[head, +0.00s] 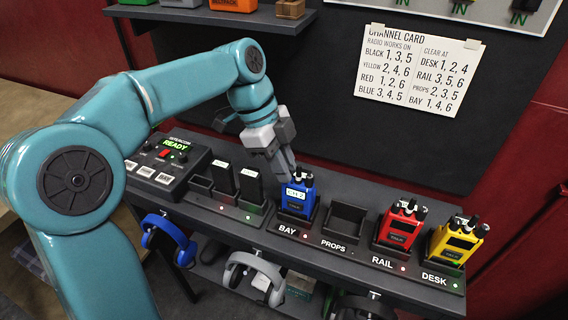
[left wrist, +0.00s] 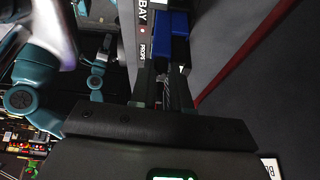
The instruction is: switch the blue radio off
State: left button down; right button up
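The blue radio (head: 297,198) stands upright in the BAY slot, with a small display that appears to read CH 2. My left gripper (head: 289,172) is right above it, fingertips pointing down at its top; I cannot tell whether they touch a knob there. In the left wrist view, the two fingers (left wrist: 166,88) lie close together with a narrow gap, and the blue radio (left wrist: 173,30) shows just beyond them. Whether they are open or shut on a knob is unclear. The radio's knobs are mostly hidden by the fingers. My right gripper is not in view.
The empty PROPS slot (head: 344,220) is right of the blue radio, then the red radio (head: 400,224) at RAIL and yellow radio (head: 458,240) at DESK. Black battery packs (head: 248,184) and the READY box (head: 168,162) stand left. A channel card (head: 418,65) hangs behind.

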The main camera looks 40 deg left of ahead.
pick_arm(q)
jog(key=shift+f, duration=0.1)
jog(key=shift+n+b, duration=0.4)
jog(key=shift+n, duration=0.4)
jog(key=c, duration=1.1)
grip_release()
jog(key=p+v, duration=0.4)
jog(key=v, duration=1.2)
jog(key=shift+s+r, duration=0.3)
jog(key=shift+s, duration=0.1)
jog(key=shift+d, duration=0.1)
